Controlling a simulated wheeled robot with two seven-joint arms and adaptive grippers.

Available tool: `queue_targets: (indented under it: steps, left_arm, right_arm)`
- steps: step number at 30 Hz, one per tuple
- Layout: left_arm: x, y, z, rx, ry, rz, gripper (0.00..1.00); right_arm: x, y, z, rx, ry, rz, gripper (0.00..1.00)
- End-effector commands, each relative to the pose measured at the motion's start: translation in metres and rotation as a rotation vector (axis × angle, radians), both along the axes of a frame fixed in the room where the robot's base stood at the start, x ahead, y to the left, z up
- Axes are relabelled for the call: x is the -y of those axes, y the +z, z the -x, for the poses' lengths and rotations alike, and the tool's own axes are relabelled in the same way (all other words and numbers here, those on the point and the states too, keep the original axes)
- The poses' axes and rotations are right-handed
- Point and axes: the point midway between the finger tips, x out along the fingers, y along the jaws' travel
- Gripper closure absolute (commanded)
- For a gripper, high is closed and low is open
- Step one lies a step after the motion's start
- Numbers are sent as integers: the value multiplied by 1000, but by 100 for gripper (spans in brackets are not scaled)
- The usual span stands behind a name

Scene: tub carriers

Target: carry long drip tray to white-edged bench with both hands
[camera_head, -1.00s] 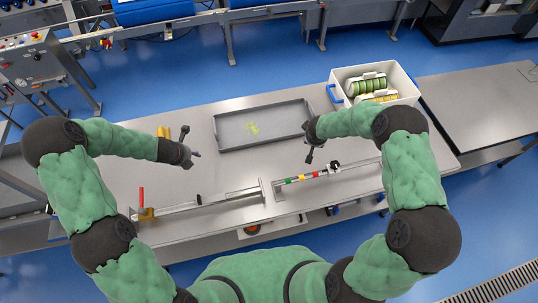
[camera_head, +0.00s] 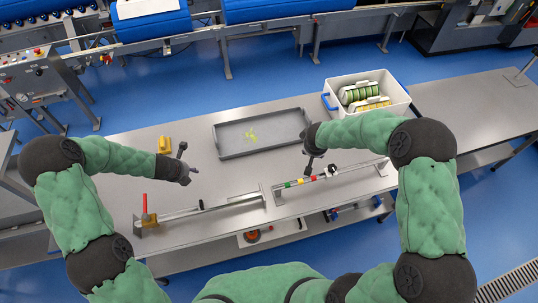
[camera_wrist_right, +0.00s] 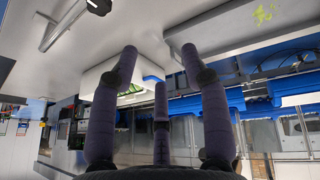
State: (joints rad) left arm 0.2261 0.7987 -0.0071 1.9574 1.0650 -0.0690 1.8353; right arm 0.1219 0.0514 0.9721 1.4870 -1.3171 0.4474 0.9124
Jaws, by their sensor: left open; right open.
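The long drip tray (camera_head: 232,154) is grey and shallow, with a yellow-green mark on its floor. It lies flat on the steel bench in the head view, and part of it shows at the top right of the right wrist view (camera_wrist_right: 228,30). My left gripper (camera_head: 188,164) is open and empty, left of the tray and apart from it. My right gripper (camera_head: 309,160) is open and empty near the tray's right end; I cannot tell whether it touches. In the right wrist view its fingers (camera_wrist_right: 160,70) are spread with nothing between them. I cannot make out a white-edged bench.
A white tub (camera_head: 399,105) with blue handles holds green and yellow rolls at the back right. A yellow object (camera_head: 165,144) stands near my left gripper. Two long metal fixtures, one with a red handle (camera_head: 145,204), lie along the near side. Bare steel bench (camera_head: 460,110) extends right.

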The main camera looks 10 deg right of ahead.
Motion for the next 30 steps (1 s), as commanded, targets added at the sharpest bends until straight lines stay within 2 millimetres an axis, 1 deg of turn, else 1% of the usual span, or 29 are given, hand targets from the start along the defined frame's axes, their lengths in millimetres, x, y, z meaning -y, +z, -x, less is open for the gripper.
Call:
queue_targets:
  steps: [1,3,9,26,29,30]
  left_arm:
    - [0,0,0,0,0,0,53]
    - [0,0,0,0,0,0,53]
    - [0,0,0,0,0,0,53]
    - [0,0,0,0,-1,0,53]
    - [1,-4,5,-3,-33,-14,53]
    - [2,-7,9,-6,-69,-29,53]
  right_arm:
    - [-2,8,3,1,1,-1,53]
    - [-3,17,6,3,1,0,53]
    - [-6,30,12,0,1,-1,53]
    - [-6,31,12,-1,1,-1,53]
    - [-9,25,16,-14,6,-15,53]
    - [-13,19,20,-29,10,-30,53]
